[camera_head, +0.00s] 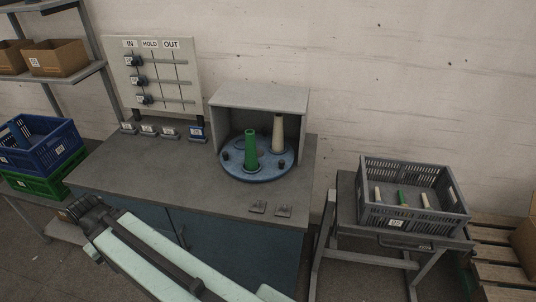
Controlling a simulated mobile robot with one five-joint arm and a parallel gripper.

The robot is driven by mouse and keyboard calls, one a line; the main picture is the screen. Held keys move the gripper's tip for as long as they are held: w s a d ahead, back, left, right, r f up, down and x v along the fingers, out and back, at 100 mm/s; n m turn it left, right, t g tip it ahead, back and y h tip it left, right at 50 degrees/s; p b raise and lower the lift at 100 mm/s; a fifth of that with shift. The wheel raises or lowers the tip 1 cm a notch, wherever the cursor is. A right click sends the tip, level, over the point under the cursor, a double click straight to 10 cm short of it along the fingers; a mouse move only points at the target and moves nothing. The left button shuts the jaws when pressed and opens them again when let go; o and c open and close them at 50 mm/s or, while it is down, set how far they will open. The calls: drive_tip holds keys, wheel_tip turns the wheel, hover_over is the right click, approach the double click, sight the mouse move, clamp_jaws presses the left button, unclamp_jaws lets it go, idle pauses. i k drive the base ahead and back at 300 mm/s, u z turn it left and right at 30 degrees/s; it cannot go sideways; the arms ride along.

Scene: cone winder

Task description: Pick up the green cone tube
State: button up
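A green cone tube (250,150) stands upright on the round blue turntable (262,176), towards its front left. A cream cone tube (278,133) stands upright behind it to the right. My gripper (84,210) is the dark end of my pale arm, over the bench's front left part. It is well to the left of the turntable, apart from every tube. Its fingers are small and dark, so their opening is unclear. I see nothing held in it.
A grey hood (260,97) covers the turntable's back. A board (155,75) with sliders stands at the bench's back left. Small tagged blocks lie below it. The grey crate (412,217) holds tubes on a stand. The bench middle (190,165) is clear.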

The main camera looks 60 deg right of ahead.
sight(251, 160)
drive_tip(key=z, duration=0.15)
drive_tip(key=i, duration=1)
drive_tip(key=u, duration=0.05)
